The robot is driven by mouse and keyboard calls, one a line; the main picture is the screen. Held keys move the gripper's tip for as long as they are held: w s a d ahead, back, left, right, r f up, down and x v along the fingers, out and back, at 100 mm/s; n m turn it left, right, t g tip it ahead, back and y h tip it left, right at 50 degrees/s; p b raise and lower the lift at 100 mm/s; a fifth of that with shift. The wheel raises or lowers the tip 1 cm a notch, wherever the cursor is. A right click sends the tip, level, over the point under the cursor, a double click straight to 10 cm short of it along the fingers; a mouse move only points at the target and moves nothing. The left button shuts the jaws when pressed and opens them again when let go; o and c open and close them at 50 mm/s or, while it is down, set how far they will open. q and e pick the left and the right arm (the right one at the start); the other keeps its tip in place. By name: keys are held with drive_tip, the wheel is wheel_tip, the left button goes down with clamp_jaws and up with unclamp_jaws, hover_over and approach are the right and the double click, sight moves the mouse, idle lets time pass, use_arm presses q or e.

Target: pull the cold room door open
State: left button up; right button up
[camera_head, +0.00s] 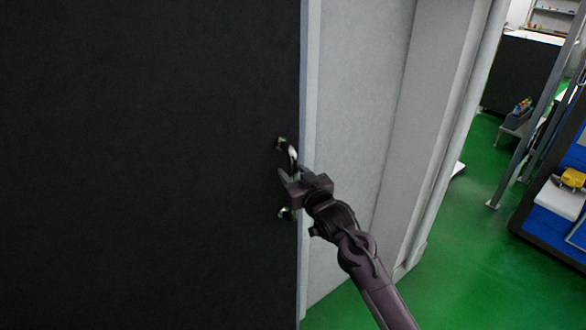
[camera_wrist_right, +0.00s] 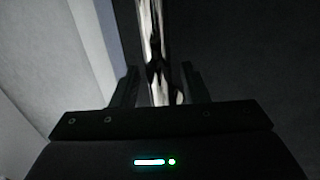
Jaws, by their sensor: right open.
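The cold room door (camera_head: 150,160) is a large dark panel filling the left half of the head view. Its shiny metal handle (camera_head: 292,153) is upright near the door's right edge, with a mount above and below my gripper. My right gripper (camera_head: 287,183) is at the middle of the handle and hides part of it. In the right wrist view the handle (camera_wrist_right: 153,45) runs down between the two open fingers (camera_wrist_right: 160,85). I cannot tell whether either finger touches it. My left gripper is in neither view.
A pale wall (camera_head: 360,120) stands right of the door's edge, with a pale pipe (camera_head: 463,130) beyond it. Green floor (camera_head: 470,240) is clear at the lower right. A blue station with a yellow item (camera_head: 573,177) and metal posts stand at the far right.

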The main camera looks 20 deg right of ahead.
drive_tip(key=shift+w, duration=0.25)
clamp_jaws()
drive_tip(key=shift+f, duration=0.1)
